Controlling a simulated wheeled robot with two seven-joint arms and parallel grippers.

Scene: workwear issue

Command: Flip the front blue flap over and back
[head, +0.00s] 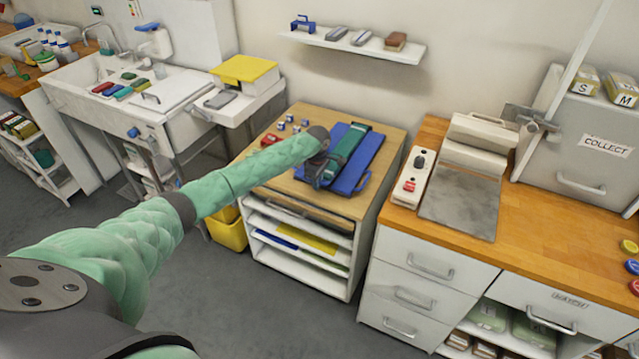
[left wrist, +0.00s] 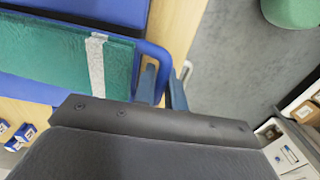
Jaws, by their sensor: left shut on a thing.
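A blue folding board (head: 368,160) lies on the wooden top of a low cabinet. A folded green garment (head: 346,150) with a pale stripe lies on it; it also shows in the left wrist view (left wrist: 65,60). The front blue flap (head: 346,184) is at the board's near side, partly hidden by my gripper. My left gripper (head: 320,182) reaches it from the left. In the left wrist view its fingers (left wrist: 164,87) are shut on the blue flap's edge (left wrist: 156,54), beside the garment's striped end. My right gripper is in neither view.
Small blue and white boxes (head: 292,124) and a red item (head: 269,139) lie left of the board on the cabinet top (head: 395,140). A counter with a press (head: 470,175) stands to the right, across a narrow gap. A wall shelf (head: 350,46) hangs behind.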

